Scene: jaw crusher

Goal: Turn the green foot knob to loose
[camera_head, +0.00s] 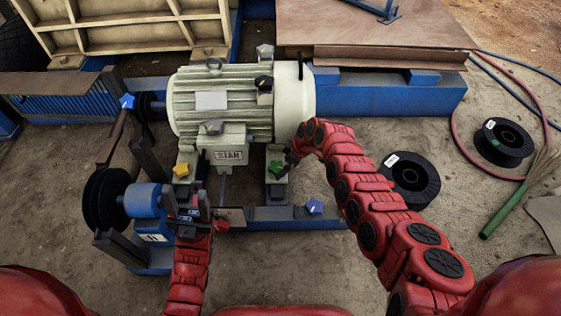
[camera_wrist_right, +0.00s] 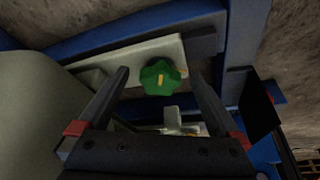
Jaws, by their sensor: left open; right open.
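The green foot knob (camera_head: 276,168) is a lobed knob on the right foot of the cream motor (camera_head: 228,105). In the right wrist view the green knob (camera_wrist_right: 160,77) shows a short yellow mark and lies between and beyond the open fingers. My right gripper (camera_wrist_right: 158,85) is open, its fingers apart on either side of the knob with gaps; contact is not visible. In the head view my right gripper (camera_head: 287,165) is beside the knob, partly hidden by its own arm. My left gripper (camera_head: 188,208) is open near the yellow knob (camera_head: 181,170) on the left foot.
A blue knob (camera_head: 313,206) sits on the blue base rail to the right. A red knob (camera_head: 222,222) is beside my left gripper. A black pulley (camera_head: 107,198) stands at the left. Black spools (camera_head: 410,180) and a broom (camera_head: 520,195) lie on the ground at the right.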

